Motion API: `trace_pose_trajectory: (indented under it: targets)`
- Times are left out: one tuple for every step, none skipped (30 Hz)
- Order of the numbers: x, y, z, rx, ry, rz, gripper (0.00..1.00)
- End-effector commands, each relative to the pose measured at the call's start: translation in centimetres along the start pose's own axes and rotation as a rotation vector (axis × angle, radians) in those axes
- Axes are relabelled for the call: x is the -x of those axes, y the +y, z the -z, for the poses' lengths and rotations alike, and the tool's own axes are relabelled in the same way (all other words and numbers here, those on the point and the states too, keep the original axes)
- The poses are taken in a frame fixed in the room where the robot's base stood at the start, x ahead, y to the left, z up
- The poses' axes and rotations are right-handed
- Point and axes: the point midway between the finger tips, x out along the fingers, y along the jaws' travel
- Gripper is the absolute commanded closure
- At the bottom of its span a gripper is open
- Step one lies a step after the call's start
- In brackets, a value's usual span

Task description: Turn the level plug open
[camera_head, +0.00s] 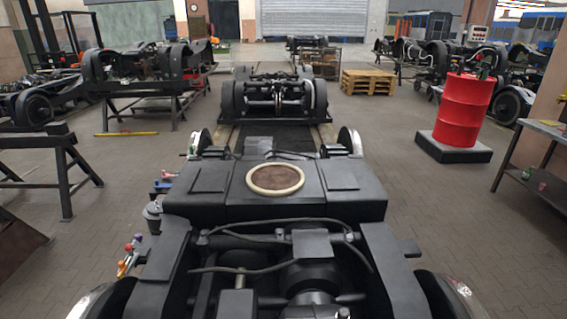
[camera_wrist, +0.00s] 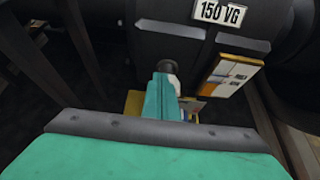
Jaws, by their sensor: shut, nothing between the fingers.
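My gripper (camera_wrist: 165,84) shows in the wrist view as a teal body with narrow fingers pointing up the picture. The fingers are shut with nothing between them. A dark round plug-like part (camera_wrist: 172,66) shows just beyond the fingertips, on a dark housing (camera_wrist: 140,42). It may be the level plug. The fingers overlap its lower side in the picture; I cannot tell whether they touch it. Its turn position is too dark to read. The head view shows neither my gripper nor the plug clearly.
A white "150 VG" plate (camera_wrist: 219,11) is on the housing, and a yellow-edged label or box (camera_wrist: 232,78) sits right of the fingers. In the head view, a dark bogie frame (camera_head: 290,207) fills the near middle. A red drum (camera_head: 464,110) stands right, with clear floor (camera_head: 400,150) between.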

Motion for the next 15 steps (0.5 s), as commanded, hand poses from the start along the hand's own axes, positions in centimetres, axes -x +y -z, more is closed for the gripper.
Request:
trace_pose_trajectory:
  targets:
    - [0.01, -0.05, 0.0, 0.0, 0.0, 0.001, 1.0]
    - [0.01, -0.08, -0.01, 0.0, 0.0, 0.001, 1.0]
    - [0.02, -0.13, -0.03, 0.0, 0.0, 0.001, 1.0]
    - [0.03, -0.17, -0.04, 0.0, 0.0, 0.001, 1.0]
    - [0.04, -0.22, -0.06, 0.0, 0.0, 0.001, 1.0]
    - [0.05, -0.29, -0.09, 0.0, 0.0, 0.002, 1.0]
    - [0.06, -0.34, -0.11, 0.0, 0.0, 0.002, 1.0]
    - [0.07, -0.4, -0.13, 0.001, 0.0, 0.002, 1.0]
    - [0.08, -0.48, -0.16, 0.001, 0.0, 0.002, 1.0]
    - [0.09, -0.55, -0.18, 0.001, 0.0, 0.002, 1.0]
    - [0.09, -0.61, -0.2, 0.001, 0.0, 0.001, 1.0]
    - [0.1, -0.69, -0.23, 0.001, 0.0, 0.001, 1.0]
    - [0.11, -0.76, -0.24, 0.001, 0.0, 0.001, 1.0]
    - [0.12, -0.83, -0.26, 0.001, 0.0, 0.001, 1.0]
    - [0.12, -0.93, -0.27, 0.001, 0.0, 0.001, 1.0]
